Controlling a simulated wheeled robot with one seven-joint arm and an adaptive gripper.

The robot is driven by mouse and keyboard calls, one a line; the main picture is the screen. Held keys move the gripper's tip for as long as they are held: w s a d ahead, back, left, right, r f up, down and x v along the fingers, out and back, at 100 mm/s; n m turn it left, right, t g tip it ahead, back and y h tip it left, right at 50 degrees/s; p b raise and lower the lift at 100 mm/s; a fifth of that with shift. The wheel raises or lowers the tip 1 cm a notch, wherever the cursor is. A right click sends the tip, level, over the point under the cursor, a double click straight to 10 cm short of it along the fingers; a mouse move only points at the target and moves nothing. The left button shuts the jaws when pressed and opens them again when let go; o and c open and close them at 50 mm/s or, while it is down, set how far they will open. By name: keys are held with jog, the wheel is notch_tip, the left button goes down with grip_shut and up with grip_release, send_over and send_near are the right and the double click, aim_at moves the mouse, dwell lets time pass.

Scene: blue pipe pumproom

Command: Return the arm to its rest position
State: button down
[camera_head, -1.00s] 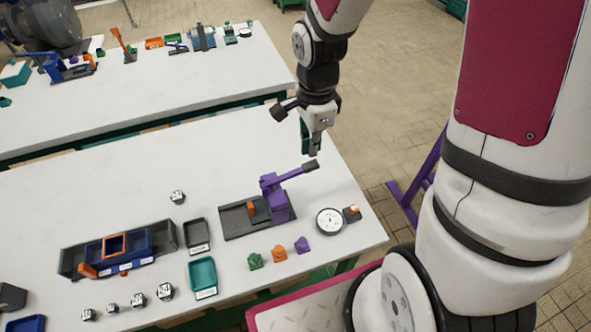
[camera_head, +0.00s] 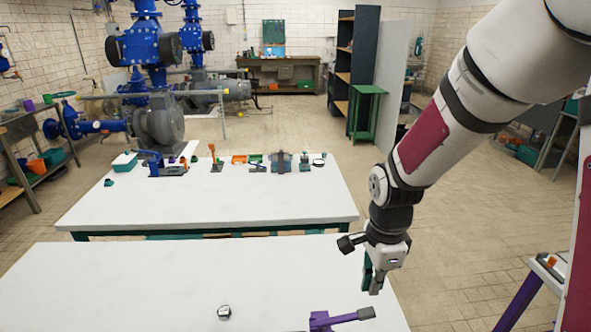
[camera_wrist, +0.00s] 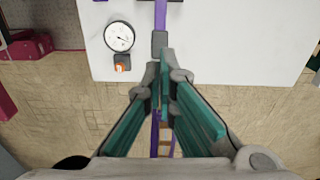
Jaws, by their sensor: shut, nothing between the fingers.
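My gripper (camera_head: 374,284) hangs pointing down over the right edge of the near white table (camera_head: 160,285) in the head view. It is shut and empty. In the wrist view its green fingers (camera_wrist: 165,85) meet over the table's edge and the floor. The purple lever press (camera_head: 322,322) stands on the near table below and left of the gripper, cut off by the bottom of the head view. The lever's dark handle end also shows in the wrist view (camera_wrist: 159,42), in front of the fingertips. I cannot tell the gap between them.
A round dial gauge (camera_wrist: 119,37) with a small dark block (camera_wrist: 122,62) lies near the table edge. A second white table (camera_head: 210,205) with several small fixtures stands behind. Blue pipes and pumps (camera_head: 150,45) are at the back left.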

jog(key=s+r+n+t, duration=0.2)
jog(key=s+r+n, duration=0.5)
jog(key=r, duration=0.3)
jog(key=s+r+n+t, duration=0.3)
jog(key=s+r+n, duration=0.4)
jog(key=r+n, duration=0.3)
jog(key=shift+s+r+n, duration=0.3)
jog(key=shift+s+r, duration=0.1)
jog(key=shift+r, duration=0.35)
